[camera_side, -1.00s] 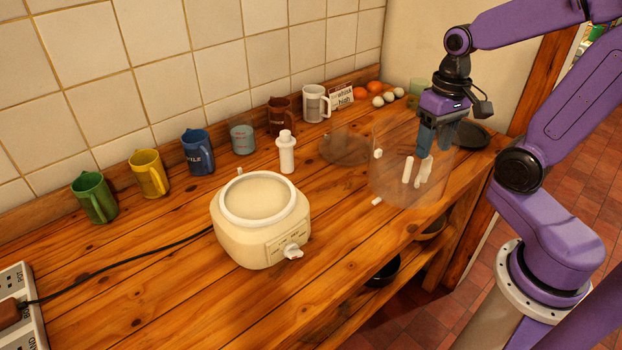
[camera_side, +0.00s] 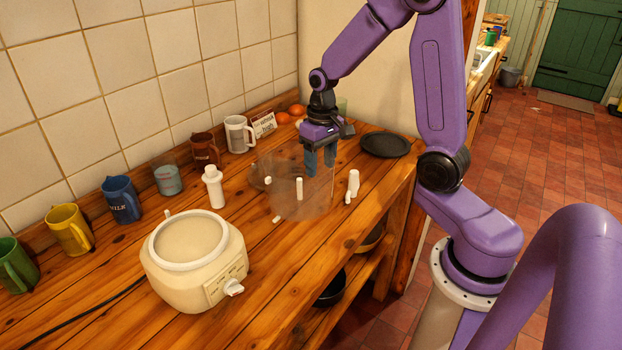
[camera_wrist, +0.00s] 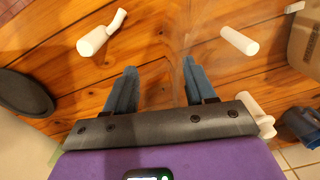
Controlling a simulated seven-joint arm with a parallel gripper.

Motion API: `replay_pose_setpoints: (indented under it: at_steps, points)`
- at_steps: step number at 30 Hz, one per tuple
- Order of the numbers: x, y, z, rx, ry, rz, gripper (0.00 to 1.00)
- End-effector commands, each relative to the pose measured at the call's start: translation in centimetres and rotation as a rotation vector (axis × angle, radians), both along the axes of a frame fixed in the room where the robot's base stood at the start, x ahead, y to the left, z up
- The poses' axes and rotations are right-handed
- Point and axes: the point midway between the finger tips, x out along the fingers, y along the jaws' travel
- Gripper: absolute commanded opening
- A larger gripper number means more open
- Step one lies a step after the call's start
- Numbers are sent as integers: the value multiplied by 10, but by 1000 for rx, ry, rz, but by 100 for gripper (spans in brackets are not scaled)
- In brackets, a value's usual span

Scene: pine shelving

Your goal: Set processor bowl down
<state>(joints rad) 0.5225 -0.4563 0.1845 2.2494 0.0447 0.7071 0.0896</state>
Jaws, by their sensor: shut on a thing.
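The processor bowl (camera_side: 290,203) is a clear cylinder over the worktop, right of the cream processor base (camera_side: 190,285). My gripper (camera_side: 320,166) points down at the bowl's right side, its blue fingers shut on the clear wall. In the wrist view the bowl's wall shows faintly between the fingertips (camera_wrist: 157,70). I cannot tell whether the bowl's bottom touches the wood. A white stick-like piece (camera_side: 299,188) shows through the bowl, and another white piece (camera_side: 353,184) stands just right of it. The base is open at the top, with a white rim.
A white pusher (camera_side: 214,188) stands behind the base. A clear round lid (camera_side: 258,178) lies partly behind the bowl. A small white piece (camera_side: 276,219) lies by the bowl's front left. A dark plate (camera_side: 385,145) lies to the right. Mugs line the tiled wall. Open wood lies in front.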

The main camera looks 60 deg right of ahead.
Motion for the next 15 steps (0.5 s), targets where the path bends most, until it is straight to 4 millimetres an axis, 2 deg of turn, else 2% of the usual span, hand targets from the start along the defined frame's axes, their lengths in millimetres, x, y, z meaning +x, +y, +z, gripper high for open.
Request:
replay_pose_setpoints:
  at_steps: [6,15]
  points:
    - [20,-4,-24,0,1,-2,1]
    - [31,-7,-38,0,1,-2,1]
